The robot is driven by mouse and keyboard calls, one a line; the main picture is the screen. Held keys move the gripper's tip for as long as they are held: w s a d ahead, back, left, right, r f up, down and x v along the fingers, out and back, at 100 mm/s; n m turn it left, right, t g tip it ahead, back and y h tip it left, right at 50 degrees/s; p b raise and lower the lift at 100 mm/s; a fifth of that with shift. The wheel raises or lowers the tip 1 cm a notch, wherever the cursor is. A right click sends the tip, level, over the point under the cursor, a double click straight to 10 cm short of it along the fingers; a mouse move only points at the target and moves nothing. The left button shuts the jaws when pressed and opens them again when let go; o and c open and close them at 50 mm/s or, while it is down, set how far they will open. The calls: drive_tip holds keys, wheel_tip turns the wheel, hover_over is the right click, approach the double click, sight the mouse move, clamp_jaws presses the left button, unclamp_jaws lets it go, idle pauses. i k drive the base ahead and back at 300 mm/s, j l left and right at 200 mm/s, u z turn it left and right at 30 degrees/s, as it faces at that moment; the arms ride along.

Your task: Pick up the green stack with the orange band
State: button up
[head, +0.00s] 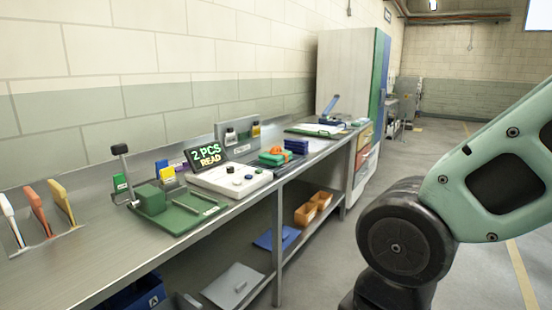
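The green stack with the orange band (270,160) lies on the metal workbench (110,262), right of the white control box. The orange band shows on its top. A dark blue stack (297,146) stands close behind it on the right; I cannot tell whether they touch. My gripper is not in view. Only part of my pale green arm shows at the right, off the bench over the floor.
A white box with knobs (230,180) and a lit sign "2 PCS READ" (205,156) stand left of the stack. A green tray with a green block (150,199) is nearer. Orange bins (305,214) sit on the lower shelf. The floor right of the bench is mostly open.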

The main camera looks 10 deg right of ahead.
sight(276, 157)
drive_tip(key=i+j, duration=0.15)
drive_tip(key=i, duration=0.7)
drive_tip(key=i+j, duration=0.15)
drive_tip(key=i, duration=0.65)
drive_tip(key=i+j+u, duration=0.1)
drive_tip(key=i, duration=0.75)
drive_tip(key=j, duration=0.05)
